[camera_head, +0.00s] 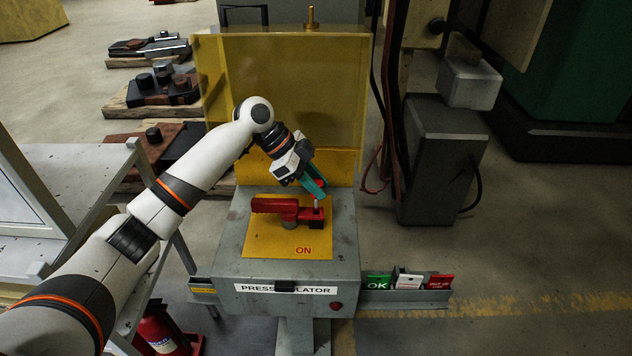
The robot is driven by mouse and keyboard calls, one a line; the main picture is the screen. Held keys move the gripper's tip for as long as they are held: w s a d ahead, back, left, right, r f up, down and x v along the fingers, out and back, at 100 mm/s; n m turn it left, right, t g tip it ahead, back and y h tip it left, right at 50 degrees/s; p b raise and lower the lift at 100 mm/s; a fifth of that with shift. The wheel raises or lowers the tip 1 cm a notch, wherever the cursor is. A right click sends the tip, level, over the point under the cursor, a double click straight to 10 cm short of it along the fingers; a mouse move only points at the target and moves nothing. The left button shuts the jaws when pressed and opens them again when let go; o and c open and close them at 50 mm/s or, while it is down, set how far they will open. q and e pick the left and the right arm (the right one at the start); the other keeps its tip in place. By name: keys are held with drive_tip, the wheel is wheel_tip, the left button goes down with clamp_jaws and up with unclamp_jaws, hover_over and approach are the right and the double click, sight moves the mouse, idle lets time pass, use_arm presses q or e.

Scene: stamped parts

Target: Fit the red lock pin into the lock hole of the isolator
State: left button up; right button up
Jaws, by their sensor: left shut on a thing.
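The isolator is a grey box (230,262) with a yellow plate marked ON and a red handle (272,206) lying across it. At the handle's right end is a dark red block (311,217). My left gripper (316,190), with teal fingers, is just above this block, tilted down to the right. It is shut on the red lock pin, of which only a small part (317,203) shows below the fingertips. I cannot tell whether the pin's tip is in the lock hole, which is hidden. My right gripper is out of view.
A yellow see-through guard (300,90) stands behind the isolator. A rack with OK and other tags (378,283) is at its front right. A grey table (75,160) and a red extinguisher (160,332) are at left. Cables hang at right.

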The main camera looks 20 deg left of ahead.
sight(316, 207)
use_arm(q)
drive_tip(key=shift+p, duration=0.5)
idle(0.6)
drive_tip(key=shift+f+b, duration=1.4)
drive_tip(key=shift+f, duration=1.2)
drive_tip(key=o, duration=1)
drive_tip(key=shift+o, duration=0.2)
drive_tip(key=b+v, duration=0.2)
drive_tip(key=v, duration=0.4)
drive_tip(key=shift+a+r, duration=0.45)
drive_tip(key=shift+r, duration=0.15)
drive_tip(key=shift+s+f, duration=0.1)
